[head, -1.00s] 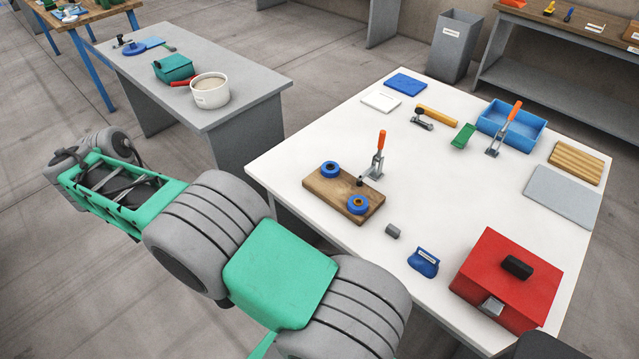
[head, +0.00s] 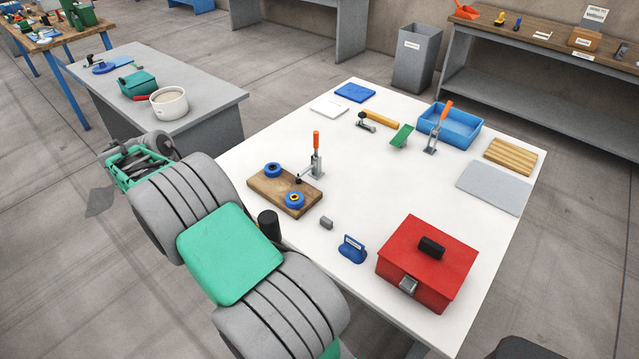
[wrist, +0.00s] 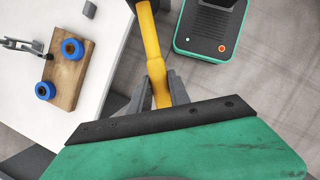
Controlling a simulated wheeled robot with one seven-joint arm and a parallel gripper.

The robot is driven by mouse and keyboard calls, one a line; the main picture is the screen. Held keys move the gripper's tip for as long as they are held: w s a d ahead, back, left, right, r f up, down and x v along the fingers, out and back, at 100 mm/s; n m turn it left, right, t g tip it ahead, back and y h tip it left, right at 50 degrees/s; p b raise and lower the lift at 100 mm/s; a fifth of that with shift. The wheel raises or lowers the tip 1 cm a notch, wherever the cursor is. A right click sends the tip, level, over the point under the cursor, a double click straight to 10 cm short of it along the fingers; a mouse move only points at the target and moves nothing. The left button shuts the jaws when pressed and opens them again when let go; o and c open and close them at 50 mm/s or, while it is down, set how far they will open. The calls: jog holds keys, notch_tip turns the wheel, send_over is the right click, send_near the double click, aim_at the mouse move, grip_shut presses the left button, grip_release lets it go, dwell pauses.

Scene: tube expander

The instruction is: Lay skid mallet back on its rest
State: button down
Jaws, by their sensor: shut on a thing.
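My gripper (wrist: 160,92) is shut on the yellow handle of the skid mallet (wrist: 151,45) in the wrist view. The handle runs up to the top edge, where the head is mostly cut off. In the head view my arm hides the gripper; a black cylinder, apparently the mallet head (head: 269,225), shows beside the arm near the table's left edge. A blue labelled holder (head: 352,250) and a small grey block (head: 326,222) stand on the white table (head: 400,190); I cannot tell whether either is the rest.
A wooden board (head: 270,196) with blue rings and an orange-handled clamp (head: 316,155) stand near the table's left edge. A red toolbox (head: 428,262) is at front right. The table's middle is clear.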

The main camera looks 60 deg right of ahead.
jog(key=s+d+f+n+t, duration=0.1)
jog(key=s+d+f+n, duration=0.2)
jog(key=d, duration=0.9)
jog(key=s+d+f+n+t+h+p, duration=0.1)
jog(key=s+d+f+n, duration=0.2)
jog(key=s+d, duration=0.5)
jog(key=s+d+f+n+t+h, duration=0.1)
jog(key=s+d+f+n, duration=0.2)
jog(key=d, duration=1.4)
jog(key=shift+s+n+p, duration=0.4)
jog(key=shift+s+n, duration=0.5)
jog(key=shift+s, duration=0.25)
jog(key=shift+f+b, duration=2.15)
jog(key=shift+f, duration=0.85)
jog(key=shift+a+f+b, duration=0.1)
jog(key=shift+f+b, duration=0.7)
jog(key=shift+f, duration=0.25)
jog(key=c, duration=1.1)
grip_release()
jog(key=shift+c, duration=0.2)
jog(key=shift+a, duration=0.1)
